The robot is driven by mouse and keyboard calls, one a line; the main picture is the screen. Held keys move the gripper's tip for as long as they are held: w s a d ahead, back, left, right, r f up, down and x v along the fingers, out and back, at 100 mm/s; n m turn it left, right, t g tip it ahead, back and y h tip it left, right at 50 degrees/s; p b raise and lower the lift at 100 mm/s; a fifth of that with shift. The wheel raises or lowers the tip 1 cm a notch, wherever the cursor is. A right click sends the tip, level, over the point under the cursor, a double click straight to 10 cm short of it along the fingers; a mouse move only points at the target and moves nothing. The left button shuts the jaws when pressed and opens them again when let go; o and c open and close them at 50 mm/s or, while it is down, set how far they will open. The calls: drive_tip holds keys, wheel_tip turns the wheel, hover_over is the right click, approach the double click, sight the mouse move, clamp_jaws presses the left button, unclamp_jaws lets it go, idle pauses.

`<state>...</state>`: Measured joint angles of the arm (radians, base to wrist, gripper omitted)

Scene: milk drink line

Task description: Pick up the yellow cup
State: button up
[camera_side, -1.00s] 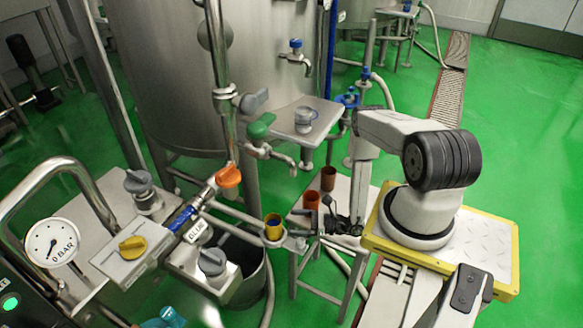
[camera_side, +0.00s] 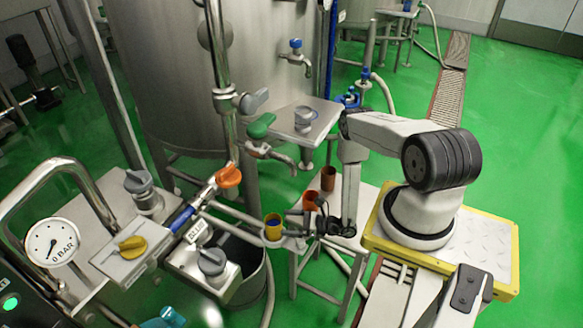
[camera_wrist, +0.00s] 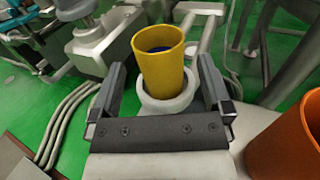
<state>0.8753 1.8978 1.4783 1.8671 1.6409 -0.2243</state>
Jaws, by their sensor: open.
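The yellow cup (camera_side: 273,229) stands upright in a pale ring-shaped holder (camera_side: 274,242), left of my gripper in the side view. In the wrist view the yellow cup (camera_wrist: 158,72) is straight ahead, with the ring (camera_wrist: 170,105) around its base. My gripper (camera_side: 291,223) is open, with its fingers pointing at the cup. In the wrist view the open jaws (camera_wrist: 162,78) have one finger on each side of the cup, with gaps visible. The cup's inside looks dark, and its base is hidden by the ring.
Two orange-brown cups, a nearer one (camera_side: 310,201) and a farther one (camera_side: 328,179), stand on the small table behind my gripper. One orange cup (camera_wrist: 290,140) is close at the right in the wrist view. Left are pipes and a valve box with a grey knob (camera_side: 212,261).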

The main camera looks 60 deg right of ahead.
sight(273, 221)
drive_tip(key=shift+x, duration=2.55)
drive_tip(key=shift+a, duration=0.1)
clamp_jaws()
drive_tip(key=shift+r, duration=0.15)
wheel_tip(273, 221, up, 10)
